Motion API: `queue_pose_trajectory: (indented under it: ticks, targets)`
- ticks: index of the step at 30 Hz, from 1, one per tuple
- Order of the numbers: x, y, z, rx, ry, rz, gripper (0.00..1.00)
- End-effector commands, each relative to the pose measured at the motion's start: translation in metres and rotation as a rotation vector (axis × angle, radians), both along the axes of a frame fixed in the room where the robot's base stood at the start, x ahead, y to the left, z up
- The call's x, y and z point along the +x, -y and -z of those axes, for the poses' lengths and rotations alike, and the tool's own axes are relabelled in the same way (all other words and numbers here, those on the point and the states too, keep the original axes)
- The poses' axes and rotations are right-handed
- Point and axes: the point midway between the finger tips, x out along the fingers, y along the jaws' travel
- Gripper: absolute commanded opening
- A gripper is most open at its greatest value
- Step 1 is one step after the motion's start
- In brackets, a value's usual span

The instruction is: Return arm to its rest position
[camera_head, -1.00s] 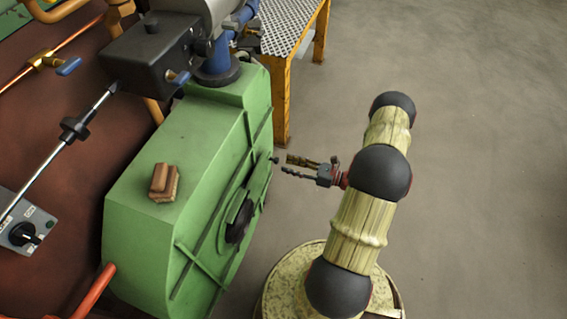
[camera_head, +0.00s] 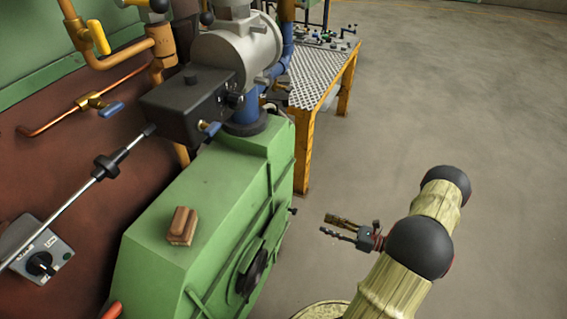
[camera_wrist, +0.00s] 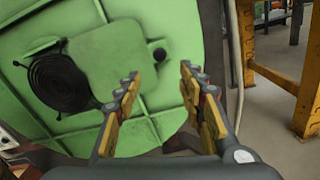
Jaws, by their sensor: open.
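My gripper (camera_head: 340,229) is open and empty in the head view, at the end of my arm, which is bent and pale yellow with black joints. It points left toward the green furnace housing (camera_head: 188,205), with a gap of floor showing between them. In the wrist view my gripper (camera_wrist: 158,82) shows two yellow and grey fingers spread apart with nothing between them. Behind the fingers is the green housing face (camera_wrist: 190,25) with a black coil-like round fitting (camera_wrist: 60,84) and a small dark knob (camera_wrist: 160,55).
A brown block (camera_head: 182,226) lies on the housing top. A yellow-legged metal table (camera_head: 304,150) stands behind it, with small parts on its far end. A grey motor (camera_head: 235,50), black box (camera_head: 190,105) and switch box (camera_head: 35,250) are at left. Open floor (camera_head: 450,110) lies right.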

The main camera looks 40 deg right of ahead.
Motion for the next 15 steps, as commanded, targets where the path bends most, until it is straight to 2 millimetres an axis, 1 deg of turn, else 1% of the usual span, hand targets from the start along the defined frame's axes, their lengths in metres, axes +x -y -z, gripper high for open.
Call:
queue_pose_trajectory:
  ticks: [6,8,11,14,15]
  targets:
    - [0.000,0.000,0.000,-0.008,0.002,-0.001,0.40]
    - [-0.001,-0.001,0.006,-0.033,-0.008,-0.005,0.40]
    - [-0.010,-0.019,0.019,-0.068,-0.037,-0.061,0.40]
    - [-0.026,-0.046,0.030,-0.092,-0.071,-0.140,0.40]
    - [-0.034,-0.057,0.032,-0.109,-0.083,-0.180,0.40]
